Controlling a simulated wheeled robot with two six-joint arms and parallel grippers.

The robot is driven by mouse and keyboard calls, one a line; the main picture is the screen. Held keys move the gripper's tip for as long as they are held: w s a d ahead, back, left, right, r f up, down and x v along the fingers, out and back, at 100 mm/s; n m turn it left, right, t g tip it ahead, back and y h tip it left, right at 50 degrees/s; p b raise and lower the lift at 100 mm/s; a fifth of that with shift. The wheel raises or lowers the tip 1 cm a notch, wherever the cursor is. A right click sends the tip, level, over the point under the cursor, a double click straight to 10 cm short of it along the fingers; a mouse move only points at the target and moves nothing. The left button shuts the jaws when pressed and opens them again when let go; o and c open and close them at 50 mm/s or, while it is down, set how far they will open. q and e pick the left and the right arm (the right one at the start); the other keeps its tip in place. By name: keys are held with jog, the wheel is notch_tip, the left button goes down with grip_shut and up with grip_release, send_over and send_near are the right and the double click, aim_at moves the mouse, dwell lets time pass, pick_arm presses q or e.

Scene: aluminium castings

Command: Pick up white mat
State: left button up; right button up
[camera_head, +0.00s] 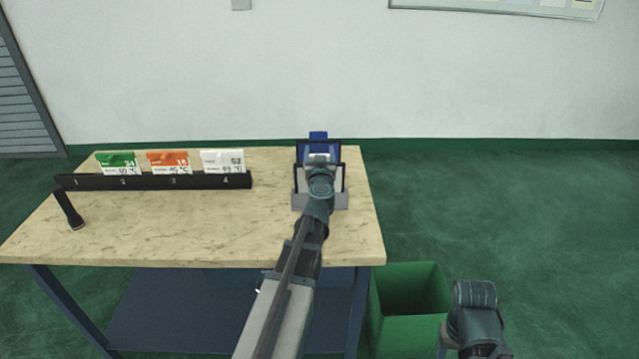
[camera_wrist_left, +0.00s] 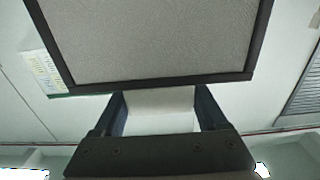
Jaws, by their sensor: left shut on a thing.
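My left gripper (camera_head: 318,160) is over the back right of the table, at a small stand with dark-framed panels. In the left wrist view, its two dark fingers (camera_wrist_left: 160,103) are shut on a pale, flat piece, which looks like the white mat (camera_wrist_left: 160,112). The fingers are spaced apart by the piece's width. A grey panel with a black frame (camera_wrist_left: 150,40) fills the view just beyond the fingertips. In the head view my wrist covers most of the held piece. Of my right arm, only a link shows at the lower right; its gripper is out of view.
A grey holder (camera_head: 301,201) stands under the gripper, with a blue item (camera_head: 318,136) behind. A black numbered rack (camera_head: 150,181) holds green, orange and white cards at the left. A green bin (camera_head: 412,335) stands right of the wooden table (camera_head: 190,235).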

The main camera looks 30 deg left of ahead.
pick_arm(q)
grip_shut()
jog(key=shift+r, duration=0.1)
